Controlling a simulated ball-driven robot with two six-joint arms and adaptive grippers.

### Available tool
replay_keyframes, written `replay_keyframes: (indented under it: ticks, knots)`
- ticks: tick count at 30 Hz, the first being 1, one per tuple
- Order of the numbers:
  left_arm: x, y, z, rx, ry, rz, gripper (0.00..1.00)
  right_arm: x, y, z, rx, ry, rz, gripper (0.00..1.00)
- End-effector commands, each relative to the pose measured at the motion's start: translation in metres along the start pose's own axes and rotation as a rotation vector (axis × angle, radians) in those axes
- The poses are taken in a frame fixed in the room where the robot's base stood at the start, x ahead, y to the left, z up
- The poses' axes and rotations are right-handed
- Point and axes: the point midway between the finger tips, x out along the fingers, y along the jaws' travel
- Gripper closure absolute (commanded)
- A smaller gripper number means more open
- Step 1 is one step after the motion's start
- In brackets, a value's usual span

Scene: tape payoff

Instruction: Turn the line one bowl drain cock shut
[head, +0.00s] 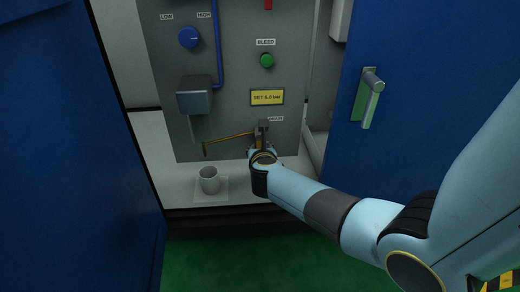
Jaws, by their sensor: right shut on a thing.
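The line one drain cock (264,124) is a small grey fitting low on the grey panel, beside a small white label (275,119) that seems to read drain. My left gripper is not in view.
Above are a grey box (195,96), a blue knob (189,37), a green bleed button (266,60) and a yellow sign (267,97). Blue doors stand open left (75,150) and right (425,60).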

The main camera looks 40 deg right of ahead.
Motion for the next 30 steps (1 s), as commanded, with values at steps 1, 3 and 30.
replay_keyframes:
  ticks: [1,3,30]
  knots:
    - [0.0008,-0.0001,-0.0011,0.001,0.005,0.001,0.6,-0.0006,-0.0009,-0.0025,0.008,0.004,0.0,1.0]
    - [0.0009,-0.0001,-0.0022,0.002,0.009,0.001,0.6,-0.0007,-0.0005,-0.0025,0.013,0.004,0.002,1.0]
    - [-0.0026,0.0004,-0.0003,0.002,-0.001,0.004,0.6,-0.0048,0.0007,-0.0018,0.012,0.003,0.005,0.62]
